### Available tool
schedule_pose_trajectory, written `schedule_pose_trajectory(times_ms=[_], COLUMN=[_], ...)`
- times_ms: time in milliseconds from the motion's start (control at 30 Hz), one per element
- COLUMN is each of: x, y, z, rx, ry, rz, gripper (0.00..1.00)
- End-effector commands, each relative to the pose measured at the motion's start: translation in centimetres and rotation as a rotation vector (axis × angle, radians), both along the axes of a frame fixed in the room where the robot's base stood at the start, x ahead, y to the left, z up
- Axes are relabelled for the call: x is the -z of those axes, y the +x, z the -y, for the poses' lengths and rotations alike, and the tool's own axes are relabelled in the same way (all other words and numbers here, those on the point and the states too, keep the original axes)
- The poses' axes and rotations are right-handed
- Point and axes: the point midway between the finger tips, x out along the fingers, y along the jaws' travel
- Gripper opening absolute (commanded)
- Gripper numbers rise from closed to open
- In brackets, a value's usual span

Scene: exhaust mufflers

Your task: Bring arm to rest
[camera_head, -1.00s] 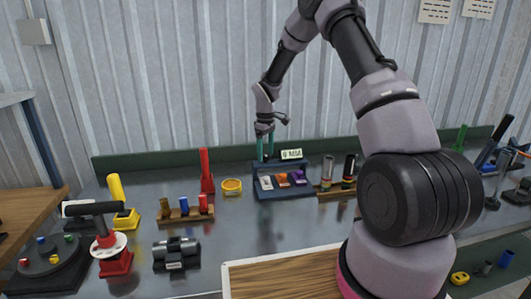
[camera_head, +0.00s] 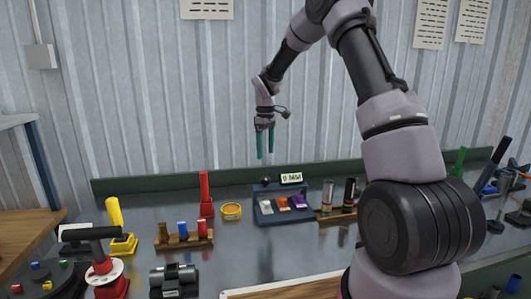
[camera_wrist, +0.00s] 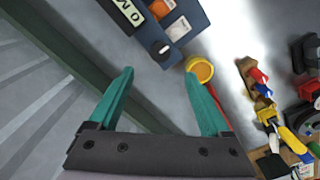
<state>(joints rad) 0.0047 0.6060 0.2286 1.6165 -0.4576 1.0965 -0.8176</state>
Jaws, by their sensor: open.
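My gripper (camera_head: 265,144) hangs with its green fingers pointing down, above and behind the blue labelled tray (camera_head: 266,217) on the bench. In the wrist view my gripper (camera_wrist: 160,90) is open, with nothing between the fingers. The tray holds white, orange and purple pieces. Part of the blue tray (camera_wrist: 190,27) shows at the top of the wrist view. A yellow ring (camera_head: 231,210) lies on the bench left of the tray, and it also shows in the wrist view (camera_wrist: 201,70) close past one fingertip in the picture.
A red upright post (camera_head: 205,190) and a wooden rack with coloured cylinders (camera_head: 184,238) stand left of the tray. Another rack (camera_head: 338,212) stands right of it. A green ledge (camera_head: 140,184) and corrugated wall close the back. Air around my gripper is clear.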

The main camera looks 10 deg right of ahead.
Motion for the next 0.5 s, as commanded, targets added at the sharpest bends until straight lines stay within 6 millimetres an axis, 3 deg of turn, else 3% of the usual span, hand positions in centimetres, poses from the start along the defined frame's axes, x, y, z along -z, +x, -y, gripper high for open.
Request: schedule_pose_trajectory(times_ms=[133,233,367,500], x=[-0.3,-2.0,-6.0,-10.7], y=[-0.1,-0.8,-3.0,-6.4], z=[0.0,0.3,0.9,1.8], rx=[0.006,0.035,0.121,0.245], ry=[0.000,0.001,0.010,0.032], rz=[0.004,0.023,0.069,0.130], gripper=[0.82,0.82,0.82,0.82])
